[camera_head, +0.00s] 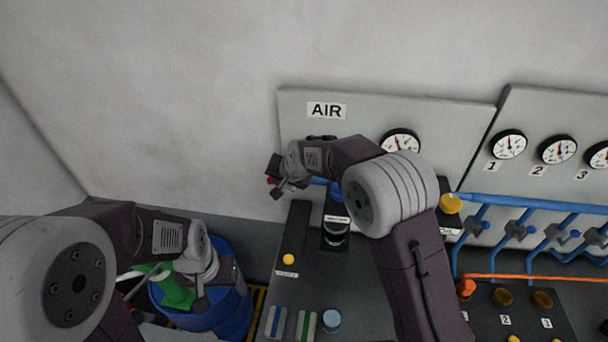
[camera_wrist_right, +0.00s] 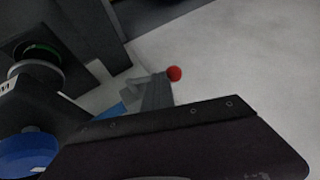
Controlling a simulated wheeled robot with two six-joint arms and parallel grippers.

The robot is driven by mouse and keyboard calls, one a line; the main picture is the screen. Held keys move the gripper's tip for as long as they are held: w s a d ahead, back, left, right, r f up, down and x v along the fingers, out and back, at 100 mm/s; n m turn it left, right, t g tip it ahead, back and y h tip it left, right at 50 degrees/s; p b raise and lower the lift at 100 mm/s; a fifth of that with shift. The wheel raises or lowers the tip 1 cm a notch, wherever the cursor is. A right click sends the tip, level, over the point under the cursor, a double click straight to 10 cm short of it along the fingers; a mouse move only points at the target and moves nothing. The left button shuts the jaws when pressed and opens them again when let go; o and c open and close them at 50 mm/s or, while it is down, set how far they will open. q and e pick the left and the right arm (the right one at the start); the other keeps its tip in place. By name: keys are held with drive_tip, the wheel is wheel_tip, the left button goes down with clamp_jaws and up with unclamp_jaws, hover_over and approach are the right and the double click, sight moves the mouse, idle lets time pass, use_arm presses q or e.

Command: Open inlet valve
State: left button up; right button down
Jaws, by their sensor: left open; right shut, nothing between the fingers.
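A valve lever with a red ball end (camera_wrist_right: 174,73) shows in the right wrist view, on a grey fitting by a blue pipe (camera_wrist_right: 108,112). In the head view, only a bit of red (camera_head: 270,181) shows beside my right gripper (camera_head: 279,180). My right gripper is shut and empty close to the lever, at the left end of the blue pipe (camera_head: 320,182); I cannot tell whether they touch. My left gripper (camera_head: 218,280) is open, low on the left, in front of a blue barrel (camera_head: 236,315).
The panel marked AIR (camera_head: 326,110) carries a gauge (camera_head: 400,143). Below is a dark console with a yellow button (camera_head: 289,259) and a light-blue button (camera_head: 331,319). A green object (camera_head: 176,291) is at the barrel. Blue pipes (camera_head: 530,201) and numbered gauges stand right. The left wall is bare.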

drive_tip(key=shift+w+a+r+n+h+p, duration=0.2)
drive_tip(key=shift+a+h+p, duration=0.1)
drive_tip(key=shift+a, duration=0.15)
drive_tip(key=shift+w+a+r+n+h+p, duration=0.1)
drive_tip(key=shift+a+r+h+p, duration=0.1)
drive_tip(key=shift+a+h+p, duration=0.15)
drive_tip(key=shift+a+f, duration=0.2)
drive_tip(key=shift+f, duration=0.1)
use_arm(q)
drive_tip(key=shift+a+r, duration=0.1)
drive_tip(key=shift+r, duration=0.7)
drive_tip(key=shift+b, duration=0.3)
use_arm(e)
drive_tip(key=shift+d, duration=0.15)
use_arm(q)
drive_tip(key=shift+a+f+b, duration=0.45)
drive_tip(key=shift+f+b, duration=0.05)
drive_tip(key=shift+f, duration=0.1)
use_arm(e)
drive_tip(key=shift+s+d+f, duration=0.1)
drive_tip(key=shift+d+f, duration=0.1)
drive_tip(key=shift+f, duration=0.15)
